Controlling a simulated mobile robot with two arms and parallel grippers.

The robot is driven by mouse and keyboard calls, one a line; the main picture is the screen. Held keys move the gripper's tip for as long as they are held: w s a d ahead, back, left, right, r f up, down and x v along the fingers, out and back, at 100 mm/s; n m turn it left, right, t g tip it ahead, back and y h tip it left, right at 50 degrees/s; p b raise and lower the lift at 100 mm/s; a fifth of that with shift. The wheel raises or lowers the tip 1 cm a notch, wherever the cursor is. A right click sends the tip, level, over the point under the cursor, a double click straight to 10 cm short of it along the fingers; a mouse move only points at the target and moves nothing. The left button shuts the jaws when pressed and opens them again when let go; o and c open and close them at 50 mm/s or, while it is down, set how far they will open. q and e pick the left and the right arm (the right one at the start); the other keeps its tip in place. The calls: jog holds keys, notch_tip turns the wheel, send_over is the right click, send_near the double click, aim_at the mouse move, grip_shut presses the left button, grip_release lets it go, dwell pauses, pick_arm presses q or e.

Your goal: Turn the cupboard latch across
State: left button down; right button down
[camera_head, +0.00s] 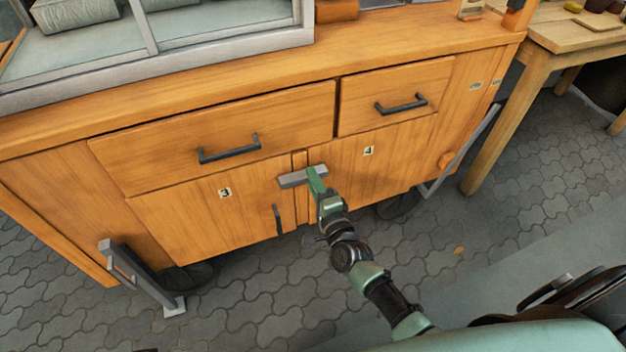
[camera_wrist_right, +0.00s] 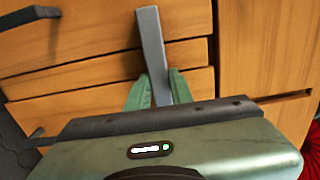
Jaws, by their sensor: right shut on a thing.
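The cupboard latch (camera_head: 291,179) is a grey bar on the wooden cupboard front, lying nearly level across the seam between door 3 (camera_head: 190,215) and door 4 (camera_head: 385,165). My right gripper (camera_head: 316,181) is shut on the latch's right end. In the right wrist view the latch (camera_wrist_right: 150,40) runs between the two green fingertips of my right gripper (camera_wrist_right: 160,88) and sticks out past them. The latch's pivot is not clearly visible. Both doors are closed. My left gripper is not in view.
Two closed drawers with dark handles (camera_head: 228,149) (camera_head: 401,104) sit above the doors. A dark door handle (camera_head: 278,220) hangs below the latch. A grey bracket (camera_head: 140,275) stands out at lower left. A wooden table (camera_head: 540,75) stands at right. Paved floor (camera_head: 500,240) is open in front.

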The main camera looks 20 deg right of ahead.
jog(key=c, duration=1.2)
grip_release()
jog(key=shift+c, duration=0.2)
jog(key=s+p, duration=0.1)
jog(key=s, duration=0.7)
jog(key=shift+d, duration=0.15)
jog(key=shift+w, duration=0.1)
